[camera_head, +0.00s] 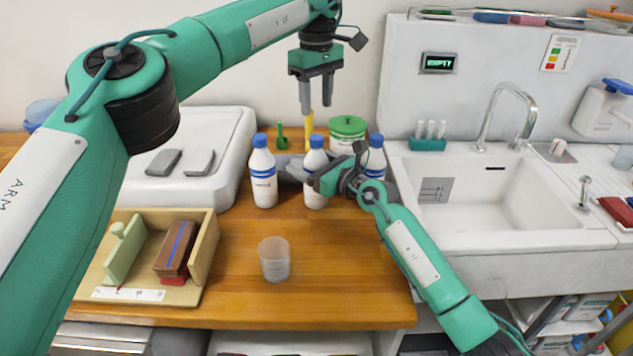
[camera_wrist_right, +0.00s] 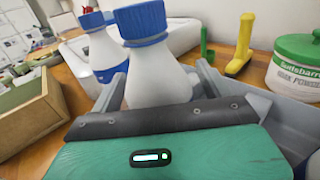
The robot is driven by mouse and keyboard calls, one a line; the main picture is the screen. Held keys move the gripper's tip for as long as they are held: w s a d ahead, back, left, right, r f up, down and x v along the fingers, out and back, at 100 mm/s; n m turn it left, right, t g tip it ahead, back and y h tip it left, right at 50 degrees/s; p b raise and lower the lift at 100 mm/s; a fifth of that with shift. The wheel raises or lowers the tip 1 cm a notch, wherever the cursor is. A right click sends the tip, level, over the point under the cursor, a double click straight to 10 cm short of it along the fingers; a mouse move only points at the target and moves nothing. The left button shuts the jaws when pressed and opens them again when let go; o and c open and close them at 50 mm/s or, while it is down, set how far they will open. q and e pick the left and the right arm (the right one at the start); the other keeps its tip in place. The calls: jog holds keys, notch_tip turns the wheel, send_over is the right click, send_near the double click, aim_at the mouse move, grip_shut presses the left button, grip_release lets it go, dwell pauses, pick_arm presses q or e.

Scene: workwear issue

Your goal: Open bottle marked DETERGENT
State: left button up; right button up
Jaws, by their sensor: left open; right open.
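Three white bottles with blue caps stand in a row on the wooden counter: a left bottle (camera_head: 263,185), a middle bottle (camera_head: 315,193) and a right bottle (camera_head: 376,168). Their label words are too small to read. My right gripper (camera_head: 300,168) is open, its jaws on either side of the middle bottle; the wrist view shows that bottle (camera_wrist_right: 158,75) between the fingers, cap on, with another bottle (camera_wrist_right: 100,48) behind to the left. Whether the fingers touch it is unclear. My right wrist partly hides the right bottle. My left gripper (camera_head: 316,104) is open and empty, pointing down above and behind the bottles.
A clear cup (camera_head: 274,260) stands at the counter front. A wooden box (camera_head: 208,255) with a brush is left of it. A green-lidded tub (camera_head: 347,132) and a yellow item (camera_head: 309,128) stand behind the bottles. The sink (camera_head: 480,196) is to the right.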

aim_at(316, 137)
grip_shut()
pick_arm(q)
jog(key=m, duration=0.4)
jog(key=shift+f, duration=4)
